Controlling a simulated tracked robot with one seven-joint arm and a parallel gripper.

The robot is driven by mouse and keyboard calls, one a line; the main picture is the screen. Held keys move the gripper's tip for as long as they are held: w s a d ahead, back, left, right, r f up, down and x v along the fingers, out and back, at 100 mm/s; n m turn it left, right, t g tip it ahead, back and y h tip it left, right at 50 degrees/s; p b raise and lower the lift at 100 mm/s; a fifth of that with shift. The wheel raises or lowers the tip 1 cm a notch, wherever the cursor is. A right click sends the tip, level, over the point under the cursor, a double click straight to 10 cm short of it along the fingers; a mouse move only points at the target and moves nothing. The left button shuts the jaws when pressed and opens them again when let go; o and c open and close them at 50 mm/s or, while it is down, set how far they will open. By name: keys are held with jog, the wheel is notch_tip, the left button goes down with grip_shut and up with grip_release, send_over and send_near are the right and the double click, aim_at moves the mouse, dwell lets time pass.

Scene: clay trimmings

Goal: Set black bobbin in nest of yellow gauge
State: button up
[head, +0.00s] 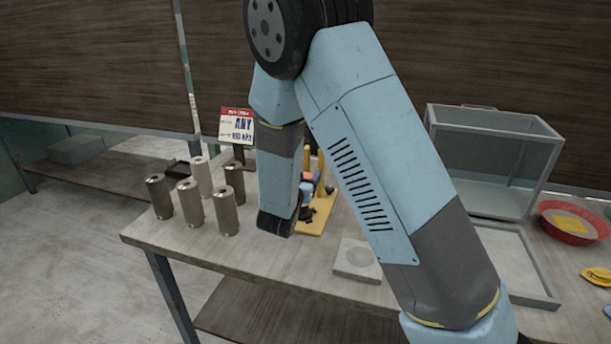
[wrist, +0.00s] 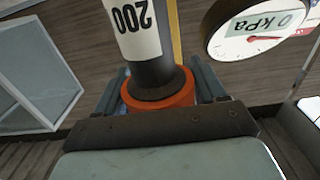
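My gripper (wrist: 160,90) has its two fingers on either side of an orange collar. The collar belongs to a dark cylinder, which I take for the black bobbin (wrist: 151,72); it carries a white label reading 200. The fingers look closed against the collar. The yellow gauge (head: 318,222) stands on the table in the head view, partly behind my arm. A yellow strip and a round dial marked kPa (wrist: 258,25) show near the bobbin in the wrist view. The nest and the bobbin's far end are hidden, so I cannot tell whether they touch.
Several grey-brown cylinders (head: 189,203) stand on the table left of my arm. A sign (head: 237,126) stands behind them. A pale block (head: 357,261) lies in front of the gauge. A clear box (head: 492,150), a grey tray (head: 524,300) and a red bowl (head: 572,237) are at right.

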jog(key=o, duration=0.3)
jog(key=shift+o, duration=0.2)
jog(key=shift+r, duration=0.1)
jog(key=v, duration=1.2)
jog(key=w+d+r+n+g+y, duration=0.1)
jog(key=d+r+g+y, duration=0.1)
jog(key=r+y, duration=0.25)
jog(key=w+d+r+g+y, duration=0.2)
jog(key=d+r+y, duration=0.1)
jog(key=r, duration=0.3)
jog(key=s+d+r+n+g, duration=0.1)
jog(key=s+d+r+g, duration=0.2)
jog(key=s+d, duration=0.6)
jog(key=s+d+r+n+g+h, duration=0.1)
jog(key=s+d+r+g, duration=0.3)
jog(key=s+d, duration=0.6)
jog(key=s+r+n, duration=0.1)
jog(key=s, duration=0.6)
jog(key=shift+s, duration=0.15)
jog(key=shift+d+r, duration=0.1)
jog(key=shift+r, duration=0.05)
